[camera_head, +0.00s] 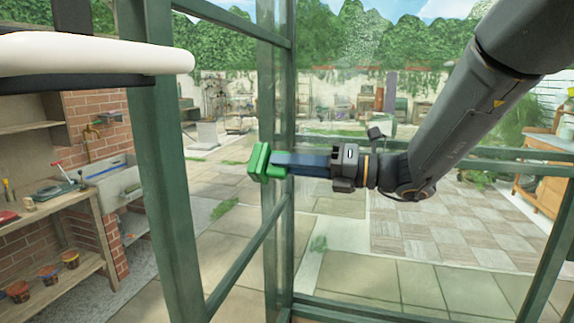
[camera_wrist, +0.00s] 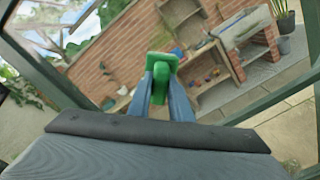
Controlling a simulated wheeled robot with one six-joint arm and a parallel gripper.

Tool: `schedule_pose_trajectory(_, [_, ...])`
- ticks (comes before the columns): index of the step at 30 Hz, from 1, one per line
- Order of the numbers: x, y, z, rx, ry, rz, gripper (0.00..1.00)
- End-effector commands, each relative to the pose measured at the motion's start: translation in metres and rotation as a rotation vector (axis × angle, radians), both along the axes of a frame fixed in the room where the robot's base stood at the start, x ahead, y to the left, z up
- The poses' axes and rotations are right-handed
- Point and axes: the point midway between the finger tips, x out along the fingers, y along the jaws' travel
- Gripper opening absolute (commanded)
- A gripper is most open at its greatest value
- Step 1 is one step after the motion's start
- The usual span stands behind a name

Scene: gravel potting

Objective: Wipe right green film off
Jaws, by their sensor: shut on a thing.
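My gripper (camera_head: 285,165) is shut on a green block-shaped wiping pad (camera_head: 259,162) with a wider, flat face. The gripper points left in the head view, with the pad at the left of the fingers. In the wrist view the two blue-grey fingers hold the pad's green handle (camera_wrist: 161,77), and the pad's face is tilted. The pad is in front of a dark green window frame (camera_head: 277,120) in the head view; I cannot tell whether it touches glass. No green film can be made out clearly on the panes.
A thick green post (camera_head: 168,190) stands left of the pad. Beyond it are a wooden workbench (camera_head: 70,205) with pots, a stone sink (camera_head: 118,186) and a brick wall (camera_head: 92,125). Paving lies outside. A wooden cabinet (camera_head: 548,185) stands at the far right.

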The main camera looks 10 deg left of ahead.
Motion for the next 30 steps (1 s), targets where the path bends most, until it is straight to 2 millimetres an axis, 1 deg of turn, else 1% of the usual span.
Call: schedule_pose_trajectory(30, [0.001,0.018,0.001,0.001,0.0,0.001,0.0])
